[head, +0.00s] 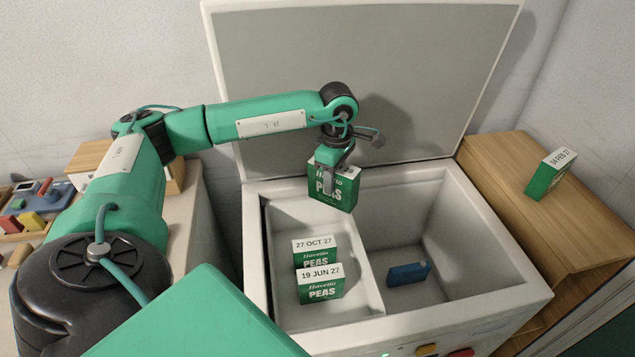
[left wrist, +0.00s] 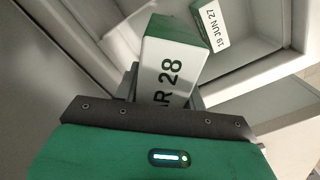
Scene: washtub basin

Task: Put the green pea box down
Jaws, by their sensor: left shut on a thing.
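My left gripper (head: 336,172) is shut on a green pea box (head: 338,195) and holds it in the air over the back of the white chest (head: 258,275), near its divider. The held box also shows in the left wrist view (left wrist: 172,62), where its white top ends in "R 28"; the rest of the date is hidden. Two more green pea boxes stand in the left compartment. The rear one (head: 315,254) reads "27 OCT 27" and the front one (head: 320,286) reads "19 JUN 27". My right gripper is not in view.
A blue box (head: 408,273) lies in the right compartment, which is otherwise mostly bare. Another green box (head: 550,174), dated "04 FEB 27", stands on the wooden cabinet (head: 510,205) at right. The open lid (head: 365,75) rises behind the chest.

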